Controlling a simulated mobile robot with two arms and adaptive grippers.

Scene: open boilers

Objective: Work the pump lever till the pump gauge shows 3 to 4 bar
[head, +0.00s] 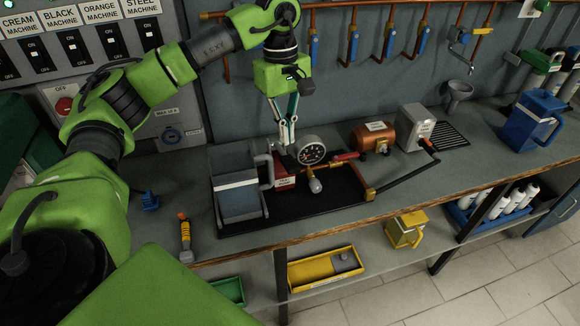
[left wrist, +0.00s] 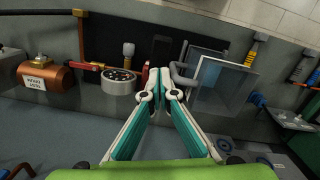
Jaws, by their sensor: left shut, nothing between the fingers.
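The pump gauge (head: 312,150) has a dark round face on the pump; its reading is too small to tell. It also shows at a slant in the left wrist view (left wrist: 119,81). The red pump body (head: 285,178) stands on a black tray, with a grey tank (head: 237,183) to its left. A grey knob on a stem (head: 315,186) stands before the gauge; I cannot tell whether it belongs to the lever. My left gripper (head: 286,143) points down above the pump, just left of the gauge. Its fingers (left wrist: 163,95) are shut and empty. I cannot clearly pick out the pump lever.
Blue-handled valves (head: 353,48) hang on the wall behind. A blue jug (head: 533,121) is at the right. A yellow tray (head: 326,268) lies on the shelf below.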

